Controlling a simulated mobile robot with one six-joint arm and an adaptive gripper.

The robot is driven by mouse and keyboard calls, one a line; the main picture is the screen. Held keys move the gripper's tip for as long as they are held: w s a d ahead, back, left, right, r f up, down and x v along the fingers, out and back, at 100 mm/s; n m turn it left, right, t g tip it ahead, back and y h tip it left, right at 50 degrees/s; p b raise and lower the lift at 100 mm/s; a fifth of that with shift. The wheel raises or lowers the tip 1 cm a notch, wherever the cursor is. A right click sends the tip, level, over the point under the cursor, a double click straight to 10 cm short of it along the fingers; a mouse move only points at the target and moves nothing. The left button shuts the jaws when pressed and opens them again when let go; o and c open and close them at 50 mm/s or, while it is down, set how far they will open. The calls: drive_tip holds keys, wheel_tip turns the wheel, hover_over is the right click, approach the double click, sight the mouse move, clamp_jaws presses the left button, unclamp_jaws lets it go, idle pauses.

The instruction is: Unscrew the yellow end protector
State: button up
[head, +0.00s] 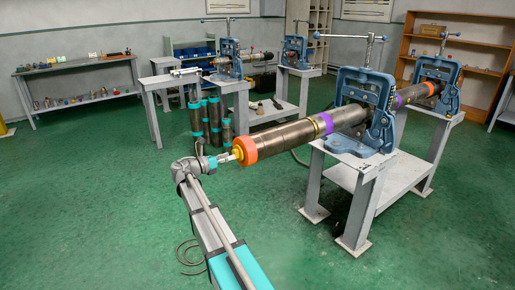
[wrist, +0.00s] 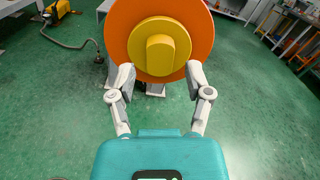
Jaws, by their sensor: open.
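The yellow end protector (wrist: 166,48) is a round yellow cap with a raised grip bar. It sits inside an orange ring (wrist: 120,32) on the near end of the long dark pipe (head: 290,135). In the head view the protector (head: 237,153) is a small yellow spot at the pipe's left end. My gripper (wrist: 162,80) is open and empty in the wrist view. Its two fingers stand left and right of the cap, their tips a little below its centre. In the head view my gripper (head: 226,157) is close to the cap; I cannot tell if they touch.
A blue pipe vise (head: 363,100) on a grey stand (head: 350,172) holds the pipe; a second vise (head: 436,78) is behind it. Dark upright pipes (head: 213,115) stand near another vise bench at the back. A yellow machine with a hose (wrist: 58,10) lies on the floor.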

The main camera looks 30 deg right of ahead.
idle(0.3)
drive_tip(key=m, duration=1.4)
idle(0.4)
drive_tip(key=shift+m, duration=0.4)
drive_tip(key=m, duration=1.3)
drive_tip(key=shift+m+t, duration=0.3)
idle(0.6)
